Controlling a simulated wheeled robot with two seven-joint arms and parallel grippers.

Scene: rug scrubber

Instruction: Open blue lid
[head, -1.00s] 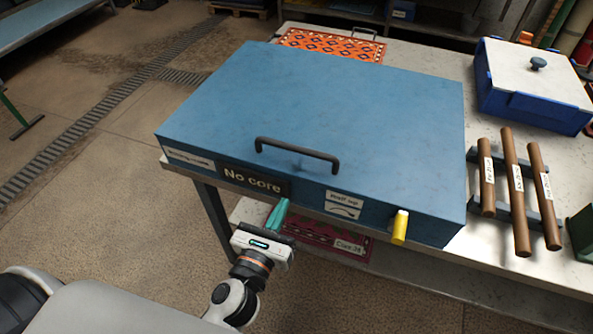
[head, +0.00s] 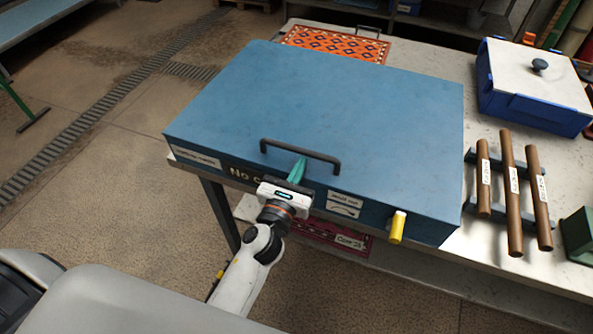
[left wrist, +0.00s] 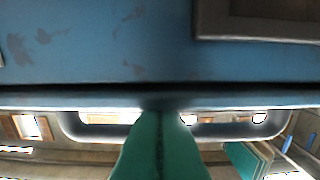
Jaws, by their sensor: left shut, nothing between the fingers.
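The blue lid (head: 330,95) lies closed and flat on the blue box (head: 375,212) on the table. Its dark bar handle (head: 325,154) stands near the front edge. My left gripper (head: 298,170) is shut and empty, its green fingers just at the front edge below the handle; whether they touch is unclear. In the left wrist view the green fingers (left wrist: 160,145) point at the lid edge, with the dark handle (left wrist: 75,125) around their tips. A yellow lever (head: 398,226) sticks out of the box's front right. My right gripper is not in view.
Right of the box, several brown rolls (head: 513,192) lie on a dark rack. Behind them is a blue bin with a white lid (head: 530,75). An orange patterned rug (head: 335,45) lies behind the box. Open floor (head: 110,200) is on the left.

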